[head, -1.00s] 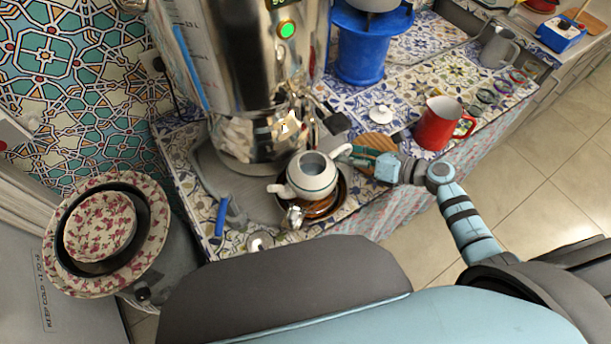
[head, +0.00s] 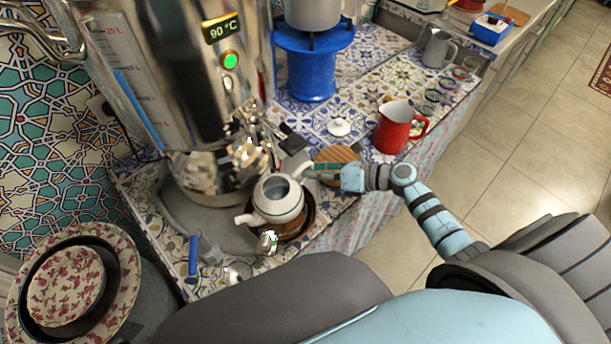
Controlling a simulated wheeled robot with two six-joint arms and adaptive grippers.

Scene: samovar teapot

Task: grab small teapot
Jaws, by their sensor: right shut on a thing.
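The small teapot (head: 278,201) is white with a thin dark green band. It stands open-topped over a brown round dish (head: 298,228) in front of the samovar, its spout pointing left. My right gripper (head: 318,172) comes in from the right and is shut on the teapot's handle, on the side away from the spout. The fingertips are small and partly blend with the handle. I cannot tell whether the teapot is touching the dish or just above it. A white lid (head: 338,126) lies on the tiles behind. My left gripper is not in view.
The large steel samovar (head: 200,100) stands close behind the teapot, its tap just above. A red pitcher (head: 394,127) and a round wooden board (head: 338,155) are near my right gripper. A blue stand (head: 307,70) is behind. Flowered plates (head: 125,285) are at lower left.

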